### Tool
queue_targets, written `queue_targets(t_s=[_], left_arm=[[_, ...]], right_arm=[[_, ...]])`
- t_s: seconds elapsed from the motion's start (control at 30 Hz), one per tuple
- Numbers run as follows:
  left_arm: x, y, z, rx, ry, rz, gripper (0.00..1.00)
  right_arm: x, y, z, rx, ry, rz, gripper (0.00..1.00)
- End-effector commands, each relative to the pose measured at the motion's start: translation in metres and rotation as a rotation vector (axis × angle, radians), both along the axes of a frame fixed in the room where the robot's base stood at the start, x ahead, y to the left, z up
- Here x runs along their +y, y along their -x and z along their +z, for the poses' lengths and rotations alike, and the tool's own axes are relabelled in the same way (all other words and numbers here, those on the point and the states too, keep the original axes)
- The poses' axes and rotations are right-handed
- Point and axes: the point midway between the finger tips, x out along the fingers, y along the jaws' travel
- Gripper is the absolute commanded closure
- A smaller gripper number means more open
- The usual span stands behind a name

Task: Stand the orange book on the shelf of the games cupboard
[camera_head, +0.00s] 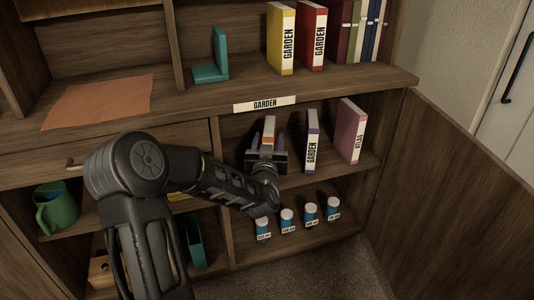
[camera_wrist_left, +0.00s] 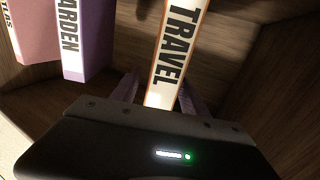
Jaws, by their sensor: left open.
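The orange book (camera_head: 269,121) stands upright on the middle shelf (camera_head: 341,169), under the GARDEN sign. In the left wrist view its white TRAVEL spine with orange edges (camera_wrist_left: 176,45) faces my gripper. My left gripper (camera_head: 265,140) is at this book, its fingers open. In the left wrist view the two fingers (camera_wrist_left: 160,92) lie one on each side of the spine, with the book between them. The book's lower part is hidden behind my gripper. My right gripper is not in view.
A purple GARDEN book (camera_head: 312,141) and a pink ATLAS book (camera_head: 350,131) stand to the right on the same shelf. Several blue-and-white jars (camera_head: 287,222) stand on the shelf below. Yellow (camera_head: 281,38) and red (camera_head: 312,36) books stand above. An open door (camera_head: 440,190) is at right.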

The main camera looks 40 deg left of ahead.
Motion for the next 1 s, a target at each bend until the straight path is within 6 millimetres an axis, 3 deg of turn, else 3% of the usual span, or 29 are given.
queue_targets(t_s=[0.4,0.6,1.0], left_arm=[[-0.044,0.068,0.001,0.003,-0.001,-0.002,0.47],[-0.05,0.078,0.0,0.0,0.0,0.0,0.47],[-0.05,0.078,0.0,0.0,0.0,0.0,0.47]], right_arm=[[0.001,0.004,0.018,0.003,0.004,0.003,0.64],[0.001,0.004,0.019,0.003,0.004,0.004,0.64],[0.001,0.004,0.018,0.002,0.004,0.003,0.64]])
